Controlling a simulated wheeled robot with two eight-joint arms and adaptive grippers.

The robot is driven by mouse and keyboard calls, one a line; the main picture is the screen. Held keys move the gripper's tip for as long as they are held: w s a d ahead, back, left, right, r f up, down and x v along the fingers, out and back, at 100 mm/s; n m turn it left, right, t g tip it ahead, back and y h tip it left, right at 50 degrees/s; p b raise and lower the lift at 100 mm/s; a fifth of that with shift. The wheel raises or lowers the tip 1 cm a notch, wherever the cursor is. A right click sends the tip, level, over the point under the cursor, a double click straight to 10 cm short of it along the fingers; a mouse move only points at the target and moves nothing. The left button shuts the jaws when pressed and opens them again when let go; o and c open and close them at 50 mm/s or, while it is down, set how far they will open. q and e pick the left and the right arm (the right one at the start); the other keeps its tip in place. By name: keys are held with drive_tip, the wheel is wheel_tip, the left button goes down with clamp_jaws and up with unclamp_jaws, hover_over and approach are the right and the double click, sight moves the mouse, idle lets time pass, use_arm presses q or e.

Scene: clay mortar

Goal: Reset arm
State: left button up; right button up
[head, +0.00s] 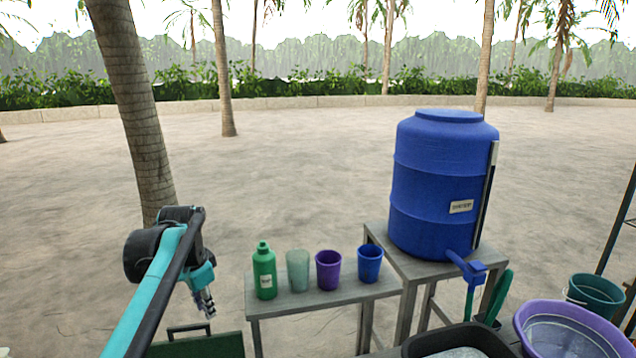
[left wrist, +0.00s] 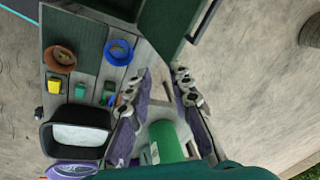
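My left gripper (head: 205,303) hangs at the end of my left arm in the head view, pointing down, left of the bench. In the left wrist view its two fingers (left wrist: 162,85) are spread apart. A green cylinder (left wrist: 168,142) with a pale label shows low between the fingers there; I see no finger closed on it, and its distance is unclear. My right gripper is in neither view.
A grey bench (head: 320,300) holds a green bottle (head: 264,275) and clear, purple and blue cups (head: 370,264). A blue barrel (head: 440,185) stands on a stand. A purple basin (head: 570,335), teal bucket (head: 597,298) and black tub (left wrist: 75,133) are nearby. Sand lies open behind.

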use_arm(q)
drive_tip(key=s+d+f+n+t+b, duration=0.2)
drive_tip(key=s+d+f+n, duration=0.2)
drive_tip(key=s+f, duration=0.5)
drive_tip(key=s+d+f+n+t+b, duration=0.2)
drive_tip(key=s+f, duration=0.7)
drive_tip(key=s, duration=0.6)
drive_tip(key=shift+d+f+n+t+b, duration=0.3)
drive_tip(key=shift+d+n+b, duration=0.35)
drive_tip(key=shift+d+n, duration=0.4)
